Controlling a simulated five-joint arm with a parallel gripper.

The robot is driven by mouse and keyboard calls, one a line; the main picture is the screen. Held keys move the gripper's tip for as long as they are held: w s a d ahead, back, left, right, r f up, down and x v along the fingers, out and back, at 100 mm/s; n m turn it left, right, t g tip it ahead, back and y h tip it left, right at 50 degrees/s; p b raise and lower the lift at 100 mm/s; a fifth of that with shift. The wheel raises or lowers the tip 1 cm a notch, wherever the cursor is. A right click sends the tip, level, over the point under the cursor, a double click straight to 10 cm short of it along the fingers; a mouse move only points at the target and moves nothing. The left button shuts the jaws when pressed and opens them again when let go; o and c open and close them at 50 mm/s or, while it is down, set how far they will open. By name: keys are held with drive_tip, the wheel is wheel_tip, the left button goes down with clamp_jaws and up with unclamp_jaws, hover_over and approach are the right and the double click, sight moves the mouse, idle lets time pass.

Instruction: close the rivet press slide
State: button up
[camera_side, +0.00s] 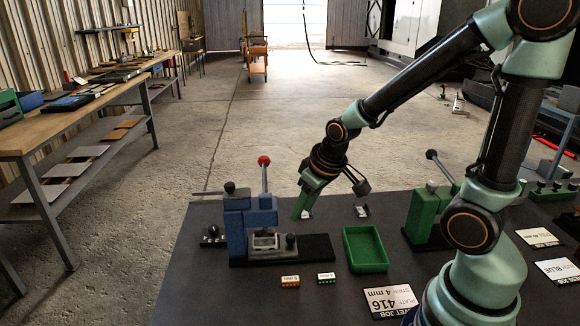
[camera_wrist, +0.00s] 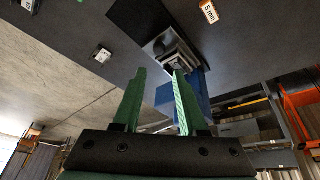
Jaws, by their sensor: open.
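A blue press (camera_side: 236,228) stands at the left of the dark table, with a red-knobbed lever (camera_side: 264,162) upright on it. Its slide, a metal nest (camera_side: 264,243) with a black knob (camera_side: 291,241), sits beside the blue column at the left part of a black rail (camera_side: 318,246). The rail's right part is bare. In the wrist view the metal nest (camera_wrist: 176,60) shows beyond the fingertips. My gripper (camera_side: 331,203) is open and empty, above and to the right of the blue press, apart from it. Its green fingers (camera_wrist: 160,75) are spread in the wrist view.
A green tray (camera_side: 366,249) stands right of the rail. A second, green press (camera_side: 426,215) is partly hidden by my arm. Small labelled blocks (camera_side: 289,281) and a job card (camera_side: 392,301) lie in front. Small pieces (camera_side: 361,210) lie behind the tray.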

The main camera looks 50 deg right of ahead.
drive_tip(key=shift+v, duration=0.85)
drive_tip(key=s+a+r, duration=0.1)
drive_tip(key=s+r, duration=0.2)
drive_tip(key=r, duration=0.2)
drive_tip(key=s+a+r+t, duration=0.1)
drive_tip(key=s+a+r, duration=0.1)
drive_tip(key=r, duration=0.3)
drive_tip(key=shift+s+r, duration=0.15)
drive_tip(key=shift+s, duration=0.2)
